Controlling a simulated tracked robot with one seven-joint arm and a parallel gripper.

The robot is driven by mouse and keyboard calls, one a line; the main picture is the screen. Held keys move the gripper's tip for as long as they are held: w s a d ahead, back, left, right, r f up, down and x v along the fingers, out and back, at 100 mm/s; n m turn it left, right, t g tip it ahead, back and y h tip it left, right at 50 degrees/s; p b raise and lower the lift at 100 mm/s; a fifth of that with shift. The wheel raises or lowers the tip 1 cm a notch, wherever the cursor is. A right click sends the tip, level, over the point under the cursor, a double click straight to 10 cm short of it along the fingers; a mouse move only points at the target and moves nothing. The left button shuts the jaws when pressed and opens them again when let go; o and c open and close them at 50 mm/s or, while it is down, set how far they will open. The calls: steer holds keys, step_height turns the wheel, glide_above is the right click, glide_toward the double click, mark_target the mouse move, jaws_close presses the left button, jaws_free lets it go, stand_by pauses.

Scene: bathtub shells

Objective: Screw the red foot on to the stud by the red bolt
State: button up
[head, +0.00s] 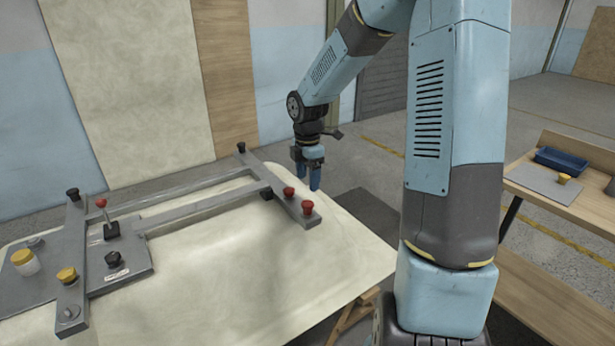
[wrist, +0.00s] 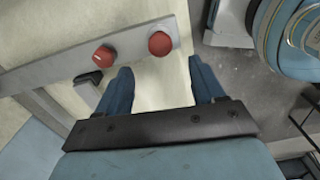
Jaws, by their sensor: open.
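Two red round pieces sit close together on the right-hand end of the grey metal frame (head: 190,207). One red piece (head: 307,207) is at the bar's end, and the other red piece (head: 289,192) is just behind it. The wrist view shows both, the end one (wrist: 160,43) and the other (wrist: 104,55). I cannot tell which is the foot and which the bolt; any stud is hidden. My gripper (head: 311,177) points down with blue fingers apart, above and behind the bar end. In the wrist view the gap between its fingertips (wrist: 160,78) is empty.
The frame lies on a pale shell (head: 240,270). At right, a bench holds a blue tray (head: 562,160) and a yellow piece (head: 564,179).

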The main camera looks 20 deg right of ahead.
mark_target(308, 203)
steer(key=shift+f+n, duration=0.1)
steer(key=shift+n, duration=0.3)
steer(key=shift+f, duration=3.95)
steer(key=c, duration=1.2)
steer(key=shift+o, duration=0.2)
steer(key=m, duration=1.3)
